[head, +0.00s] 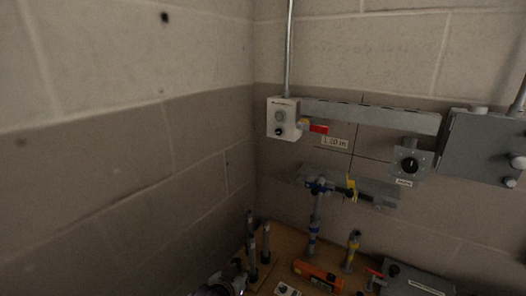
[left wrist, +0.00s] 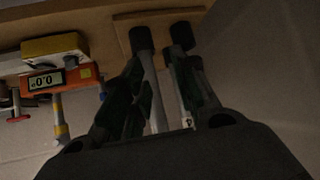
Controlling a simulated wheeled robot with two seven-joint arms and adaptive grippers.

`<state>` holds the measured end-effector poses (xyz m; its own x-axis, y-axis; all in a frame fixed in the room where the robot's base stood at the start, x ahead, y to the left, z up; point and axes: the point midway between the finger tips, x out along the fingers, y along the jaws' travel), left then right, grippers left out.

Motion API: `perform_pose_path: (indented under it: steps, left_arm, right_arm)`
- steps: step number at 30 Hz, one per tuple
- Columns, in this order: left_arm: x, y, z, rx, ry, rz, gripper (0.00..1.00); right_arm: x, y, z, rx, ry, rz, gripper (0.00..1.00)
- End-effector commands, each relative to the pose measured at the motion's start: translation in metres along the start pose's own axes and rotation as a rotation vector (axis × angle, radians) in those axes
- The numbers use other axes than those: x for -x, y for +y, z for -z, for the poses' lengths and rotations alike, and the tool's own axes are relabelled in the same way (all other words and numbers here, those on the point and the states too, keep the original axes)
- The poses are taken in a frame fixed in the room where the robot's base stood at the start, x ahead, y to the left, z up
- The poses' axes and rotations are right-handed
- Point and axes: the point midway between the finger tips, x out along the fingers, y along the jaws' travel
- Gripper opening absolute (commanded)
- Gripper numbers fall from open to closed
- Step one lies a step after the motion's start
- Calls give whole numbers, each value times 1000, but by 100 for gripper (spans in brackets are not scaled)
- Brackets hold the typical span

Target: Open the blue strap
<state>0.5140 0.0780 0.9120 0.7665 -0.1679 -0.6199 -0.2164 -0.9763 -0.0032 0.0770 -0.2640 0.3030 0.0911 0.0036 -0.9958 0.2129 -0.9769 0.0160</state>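A grey vertical pipe (head: 316,212) rises from the brown board. Blue bands (head: 313,238) wrap its lower part, and a blue fitting (head: 318,187) sits at its top. I cannot tell which is the blue strap or how it is fastened. My right gripper is not in view.
An orange meter (head: 318,276) stands on the brown board (head: 284,239), right of my left gripper. A yellow-banded pipe (head: 351,252) and a red-handled valve (head: 374,275) stand further right. Grey boxes (head: 487,147) and a white switch box (head: 283,118) are on the wall.

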Motion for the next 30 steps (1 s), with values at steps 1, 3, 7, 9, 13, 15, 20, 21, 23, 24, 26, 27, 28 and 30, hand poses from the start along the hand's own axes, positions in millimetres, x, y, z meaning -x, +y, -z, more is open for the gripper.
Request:
perform_pose_path:
  steps: [1,3,7,9,13,15,20,21,23,24,26,27,28,30]
  left_arm:
    - [2,-4,-7,6,-19,5,29]
    - [6,-10,-18,11,-52,11,29]
    - [16,-25,-43,19,-126,27,29]
    - [24,-34,-57,24,-170,34,29]
    - [38,-50,-86,29,-254,47,29]
    - [47,-58,-101,31,-300,51,29]
    - [68,-74,-135,32,-401,58,29]
    - [73,-77,-141,31,-422,57,29]
    - [79,-81,-149,31,-446,58,29]
    - [83,-83,-154,30,-462,58,29]
    - [88,-86,-160,30,-481,59,29]
    - [91,-88,-164,30,-494,59,29]
    - [93,-89,-167,29,-502,59,29]
    - [98,-91,-173,29,-520,58,29]
  right_arm:
    - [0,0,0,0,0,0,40]
    - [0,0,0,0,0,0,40]
    - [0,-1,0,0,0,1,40]
    - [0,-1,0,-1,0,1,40]
    - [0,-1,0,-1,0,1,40]
    - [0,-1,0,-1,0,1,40]
    - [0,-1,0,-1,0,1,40]
    - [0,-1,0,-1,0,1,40]
    - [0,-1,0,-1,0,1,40]
    - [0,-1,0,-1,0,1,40]
    - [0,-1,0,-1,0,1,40]
    - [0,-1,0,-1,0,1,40]
    - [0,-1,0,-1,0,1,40]
    - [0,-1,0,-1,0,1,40]
